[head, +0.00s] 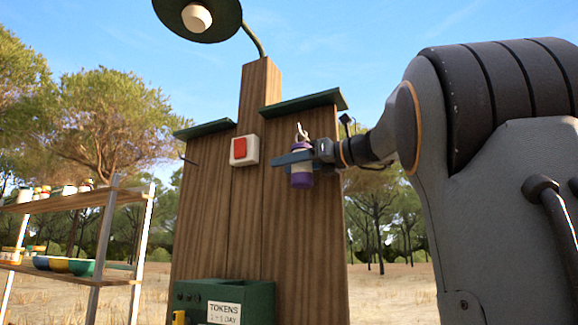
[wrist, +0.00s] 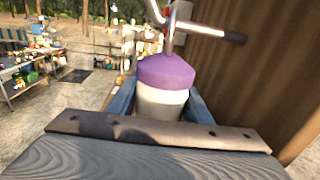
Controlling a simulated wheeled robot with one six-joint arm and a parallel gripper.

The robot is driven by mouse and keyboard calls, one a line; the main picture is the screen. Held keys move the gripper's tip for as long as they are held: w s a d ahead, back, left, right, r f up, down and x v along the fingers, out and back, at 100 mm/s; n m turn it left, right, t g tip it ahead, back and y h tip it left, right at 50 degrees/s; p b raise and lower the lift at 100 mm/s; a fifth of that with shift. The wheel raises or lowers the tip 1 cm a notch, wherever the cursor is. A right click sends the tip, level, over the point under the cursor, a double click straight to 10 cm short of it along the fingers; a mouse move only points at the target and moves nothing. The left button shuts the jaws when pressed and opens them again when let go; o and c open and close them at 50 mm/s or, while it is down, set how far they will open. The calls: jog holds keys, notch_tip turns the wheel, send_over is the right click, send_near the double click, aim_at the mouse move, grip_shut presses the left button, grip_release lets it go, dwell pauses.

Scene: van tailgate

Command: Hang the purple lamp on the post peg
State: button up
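The purple lamp (head: 301,180), with a pale middle, is upright between the blue fingers of my gripper (head: 296,160) in the head view. My gripper is shut on it, in front of the wooden post board (head: 210,220). In the wrist view the lamp's purple top (wrist: 166,72) and pale body show between the fingers. Its metal hook (wrist: 172,28) rises above the top. A pale metal peg with a dark end (wrist: 205,30) runs beside the hook, close to the wood. I cannot tell whether the hook is over the peg or only next to it.
A red switch (head: 239,149) is on the board, left of my gripper. A green token box (head: 228,297) is low on the front. Green ledges (head: 305,102) overhang the board. A shelf rack (head: 60,201) with jars and bowls stands at left.

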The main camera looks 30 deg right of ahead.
jog(key=o, duration=0.4)
jog(key=b+v, duration=0.2)
jog(key=v, duration=0.5)
jog(key=shift+s+d, duration=0.25)
jog(key=shift+s, duration=0.1)
jog(key=shift+s, duration=0.15)
